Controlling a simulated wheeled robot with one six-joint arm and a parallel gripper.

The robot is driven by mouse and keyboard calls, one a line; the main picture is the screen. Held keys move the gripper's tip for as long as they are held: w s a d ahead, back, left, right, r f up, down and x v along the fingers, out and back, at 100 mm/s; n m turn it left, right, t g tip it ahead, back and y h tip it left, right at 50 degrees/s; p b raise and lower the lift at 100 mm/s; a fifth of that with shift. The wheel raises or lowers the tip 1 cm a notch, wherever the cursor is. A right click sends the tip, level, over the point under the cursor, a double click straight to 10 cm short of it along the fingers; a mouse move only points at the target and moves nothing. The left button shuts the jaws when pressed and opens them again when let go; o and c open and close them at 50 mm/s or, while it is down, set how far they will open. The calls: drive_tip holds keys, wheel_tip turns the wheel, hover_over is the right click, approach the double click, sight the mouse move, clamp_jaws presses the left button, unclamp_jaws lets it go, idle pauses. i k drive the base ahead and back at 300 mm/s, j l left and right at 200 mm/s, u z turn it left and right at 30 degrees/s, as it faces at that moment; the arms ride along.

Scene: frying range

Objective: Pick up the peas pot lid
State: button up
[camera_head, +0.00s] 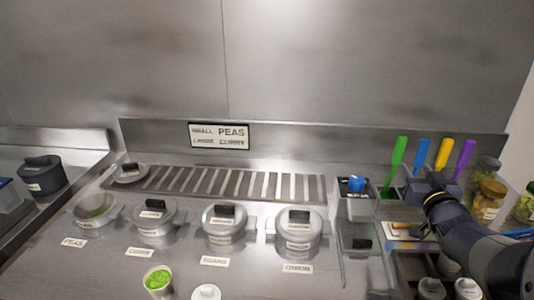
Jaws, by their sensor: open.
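The peas pot (97,208) stands at the left of the counter behind a label reading PEAS, uncovered, with some green inside. My gripper (432,196) is far to the right, by the utensil holder, well apart from the lid. It is open; its fingertips are hard to make out against the dark holder.
Three lidded pots stand in a row right of the peas pot, including the curry pot (154,217) and the onion pot (298,231). A cup of peas (158,281) is in front. Upright colored utensils (397,160) and jars (489,199) crowd the right. A steel wall closes the back.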

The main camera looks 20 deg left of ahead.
sight(134, 171)
drive_tip(key=u, duration=1.85)
